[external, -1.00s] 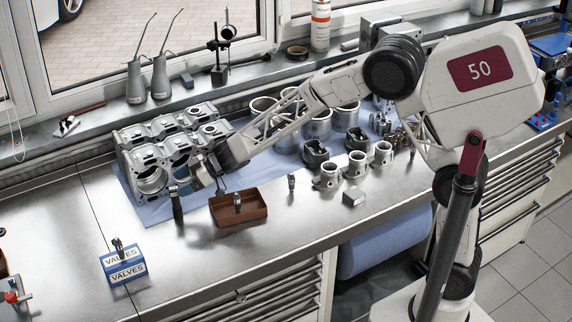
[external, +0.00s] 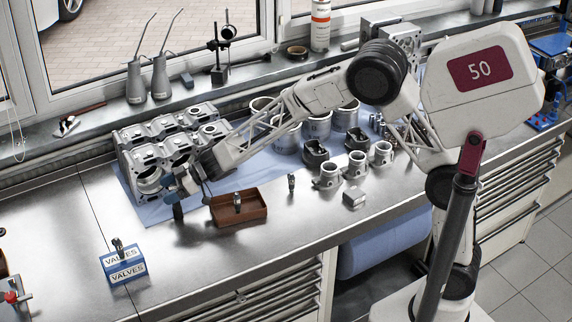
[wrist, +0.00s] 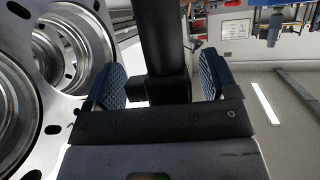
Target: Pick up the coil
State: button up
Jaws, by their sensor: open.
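The coil (external: 178,211) is a dark upright stick on the bench, at the front left corner of the engine block. My gripper (external: 181,186) is at its upper part in the external view and hides its top. In the wrist view the black coil (wrist: 161,45) stands between the two blue textured fingers of my gripper (wrist: 160,82). The fingers are open, and gaps show between them and the coil's shaft.
The grey engine block (external: 150,160) is close beside my gripper, its bores filling the left of the wrist view. A brown tray (external: 258,216) lies just right of the coil. A blue valves box (external: 123,267) stands at front left, with bare bench between.

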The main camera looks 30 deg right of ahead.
dwell(0.5)
jog(key=c, duration=1.1)
jog(key=shift+o, duration=0.2)
jog(key=shift+r, duration=5.05)
